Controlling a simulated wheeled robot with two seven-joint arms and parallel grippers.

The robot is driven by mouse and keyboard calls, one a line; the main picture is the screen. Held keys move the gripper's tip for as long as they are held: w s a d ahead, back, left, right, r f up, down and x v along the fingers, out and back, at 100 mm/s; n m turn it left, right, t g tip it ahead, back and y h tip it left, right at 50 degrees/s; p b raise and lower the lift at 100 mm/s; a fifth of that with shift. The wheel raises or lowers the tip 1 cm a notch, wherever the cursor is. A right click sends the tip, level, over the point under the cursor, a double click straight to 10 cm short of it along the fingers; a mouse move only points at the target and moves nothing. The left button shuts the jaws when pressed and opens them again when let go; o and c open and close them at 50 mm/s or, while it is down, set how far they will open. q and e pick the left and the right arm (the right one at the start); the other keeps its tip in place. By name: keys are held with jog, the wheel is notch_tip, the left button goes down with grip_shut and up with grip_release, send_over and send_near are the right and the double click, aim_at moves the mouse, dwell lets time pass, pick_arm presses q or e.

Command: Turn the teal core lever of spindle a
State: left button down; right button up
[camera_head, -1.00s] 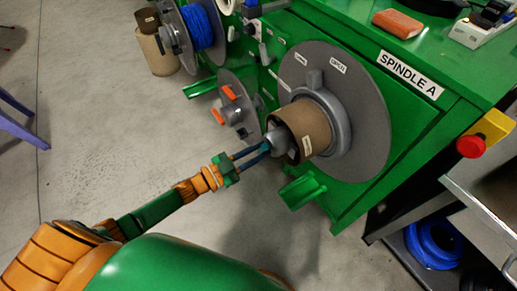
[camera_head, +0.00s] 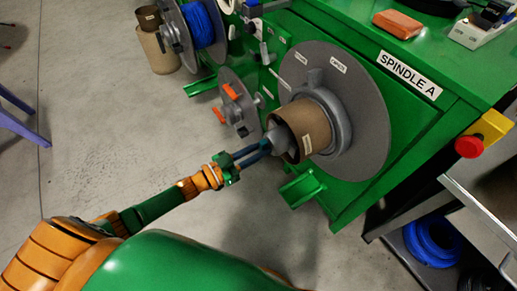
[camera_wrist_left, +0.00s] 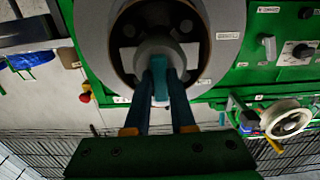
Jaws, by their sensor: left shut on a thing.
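Spindle a is the large grey disc (camera_head: 365,150) on the green machine, with a brown cardboard core (camera_head: 308,128) around its hub. The grey hub nose (camera_head: 278,135) sticks out of the core's open end. The teal core lever (camera_wrist_left: 160,82) shows at the hub's centre in the left wrist view, between my fingers. My left gripper (camera_head: 266,146) reaches the hub from the lower left and is shut on the lever. It also shows in the left wrist view (camera_wrist_left: 160,76). In the head view the fingers mostly hide the lever. My right gripper is not in view.
A green bracket (camera_head: 302,188) juts out just below the core. A smaller grey disc with orange handles (camera_head: 238,105) stands left of the hub. A red stop button (camera_head: 469,147) sits at the machine's right corner. Open concrete floor (camera_head: 110,120) lies to the left.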

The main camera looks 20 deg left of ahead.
pick_arm(q)
jog(key=c, duration=0.8)
grip_release()
jog(key=shift+o, duration=0.2)
jog(key=v, duration=0.7)
jog(key=shift+a+f, duration=0.1)
